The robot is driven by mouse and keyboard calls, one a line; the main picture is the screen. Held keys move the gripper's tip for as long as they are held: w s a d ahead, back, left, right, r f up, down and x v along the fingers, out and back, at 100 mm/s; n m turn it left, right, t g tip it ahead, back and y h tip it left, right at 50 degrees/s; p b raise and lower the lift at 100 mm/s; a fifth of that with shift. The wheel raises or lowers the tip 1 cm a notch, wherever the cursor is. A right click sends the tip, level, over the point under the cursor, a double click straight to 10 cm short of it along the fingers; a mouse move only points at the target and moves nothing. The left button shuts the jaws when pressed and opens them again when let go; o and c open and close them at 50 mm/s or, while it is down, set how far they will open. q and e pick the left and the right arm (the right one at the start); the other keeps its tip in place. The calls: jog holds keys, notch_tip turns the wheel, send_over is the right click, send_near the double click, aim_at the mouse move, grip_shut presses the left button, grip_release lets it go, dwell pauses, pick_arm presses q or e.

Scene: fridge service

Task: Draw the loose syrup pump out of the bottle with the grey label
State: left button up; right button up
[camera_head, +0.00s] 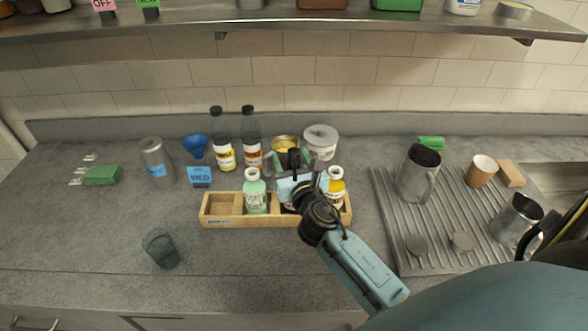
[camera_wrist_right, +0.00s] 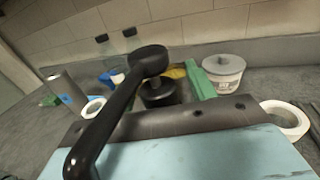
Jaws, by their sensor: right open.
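The black syrup pump (camera_head: 293,157) stands in the middle of the wooden crate, partly behind my right gripper. In the right wrist view the pump (camera_wrist_right: 150,61) shows its round head, a long curved spout towards the camera and a black collar below. My right gripper (camera_head: 288,163) is open at the pump; a green strip beside the pump in the wrist view may be one finger. I cannot tell whether the fingers touch it. The bottle under the pump and its label are mostly hidden by the gripper. My left gripper is not in view.
The wooden crate (camera_head: 275,220) also holds a green bottle (camera_head: 255,192) and a yellow-labelled bottle (camera_head: 337,186), close on either side; its left compartment is empty. Dark-capped bottles (camera_head: 222,140) and a white tub (camera_head: 320,141) stand behind. A ribbed drainer (camera_head: 405,250) lies right.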

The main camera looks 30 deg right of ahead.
jog(key=c, duration=1.1)
jog(key=shift+o, duration=0.2)
